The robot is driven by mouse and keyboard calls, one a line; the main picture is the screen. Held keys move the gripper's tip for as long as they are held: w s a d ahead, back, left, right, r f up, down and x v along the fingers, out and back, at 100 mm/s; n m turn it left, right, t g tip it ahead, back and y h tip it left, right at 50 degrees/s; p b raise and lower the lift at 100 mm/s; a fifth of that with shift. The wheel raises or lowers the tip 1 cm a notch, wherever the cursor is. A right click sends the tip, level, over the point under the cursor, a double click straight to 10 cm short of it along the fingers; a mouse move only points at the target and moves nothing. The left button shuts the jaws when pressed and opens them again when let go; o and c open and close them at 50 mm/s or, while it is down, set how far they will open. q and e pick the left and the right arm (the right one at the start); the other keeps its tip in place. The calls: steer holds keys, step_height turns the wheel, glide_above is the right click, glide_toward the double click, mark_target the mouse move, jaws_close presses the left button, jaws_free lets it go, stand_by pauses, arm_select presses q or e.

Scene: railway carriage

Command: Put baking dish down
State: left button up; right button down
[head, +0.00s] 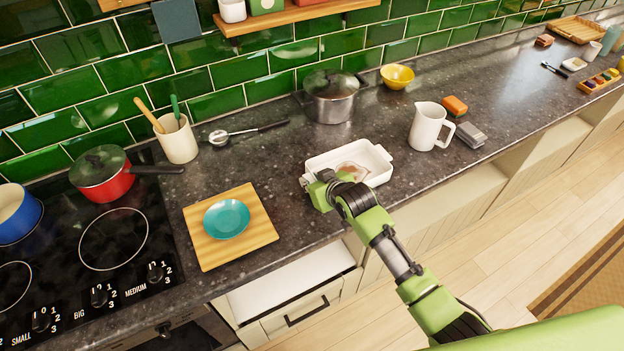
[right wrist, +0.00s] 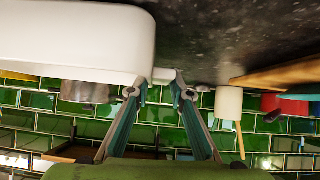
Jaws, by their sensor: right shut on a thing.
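The white baking dish (head: 382,173) is level at the middle of the dark counter, near its front edge, with something pale brown inside (head: 350,170). My right gripper (head: 318,186) is at the dish's near left corner, shut on its end handle. In the right wrist view, which is upside down, the dish's white wall (right wrist: 75,40) fills the upper left and its handle lies between the fingertips (right wrist: 155,88). Whether the dish's base touches the counter or hangs just above it, I cannot tell. My left gripper is out of view.
A wooden board (head: 258,236) with a teal bowl (head: 227,219) lies left of the dish. A white jug (head: 426,127) stands to its right, a lidded steel pot (head: 331,100) behind. A drawer (head: 295,300) below is open. Dark counter around the dish is clear.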

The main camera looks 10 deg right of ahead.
steer(key=shift+w, duration=0.1)
stand_by(0.3)
steer(key=c, duration=1.8)
jaws_free()
steer(key=shift+o, duration=0.2)
steer(key=shift+s+f, duration=0.2)
steer(key=shift+f, duration=0.05)
steer(key=shift+r, duration=0.1)
steer(key=c, duration=0.4)
steer(key=shift+r, duration=0.1)
